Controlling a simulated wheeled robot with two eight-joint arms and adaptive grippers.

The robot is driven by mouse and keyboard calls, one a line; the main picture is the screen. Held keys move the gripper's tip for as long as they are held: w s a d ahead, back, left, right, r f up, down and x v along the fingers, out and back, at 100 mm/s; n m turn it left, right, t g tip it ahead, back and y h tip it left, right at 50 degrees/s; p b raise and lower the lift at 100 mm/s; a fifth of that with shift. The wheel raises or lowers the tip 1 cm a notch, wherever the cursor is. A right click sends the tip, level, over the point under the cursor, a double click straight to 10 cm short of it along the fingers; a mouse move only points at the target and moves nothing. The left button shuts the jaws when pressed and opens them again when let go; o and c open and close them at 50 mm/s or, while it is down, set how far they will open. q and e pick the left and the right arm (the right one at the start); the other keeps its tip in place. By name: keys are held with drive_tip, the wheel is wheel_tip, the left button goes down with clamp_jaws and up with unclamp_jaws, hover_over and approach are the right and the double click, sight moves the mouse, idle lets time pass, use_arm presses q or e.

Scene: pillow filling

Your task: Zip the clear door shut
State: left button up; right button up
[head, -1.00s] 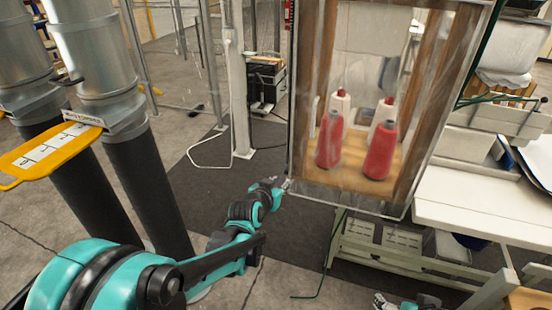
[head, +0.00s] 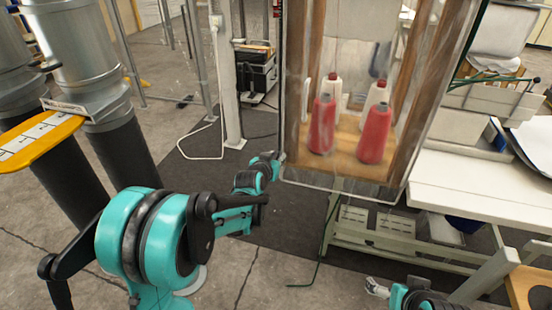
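The clear door (head: 345,178) is a see-through sheet over the front of a wooden cabinet. Red and white thread cones (head: 374,136) show through it. My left gripper (head: 279,157) is at the door's left edge, a little above the lower left corner. It is small here, and I cannot make out whether its fingers are shut or hold a zip pull. The zip itself is too fine to see clearly. My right gripper (head: 376,287) is low at the bottom of the view, below the cabinet and away from the door; its fingers are too small to judge.
A white worktable (head: 480,190) stands right of the cabinet, with a green-grey metal frame (head: 375,232) below. A pale post (head: 231,90) and large metal ducts (head: 80,60) with a yellow plate (head: 40,135) are at left. The floor between is open.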

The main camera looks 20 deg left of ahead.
use_arm(q)
clamp_jaws()
wheel_tip(320, 180, up, 53)
drive_tip(key=p, duration=3.4)
drive_tip(key=shift+f, duration=0.1)
unclamp_jaws()
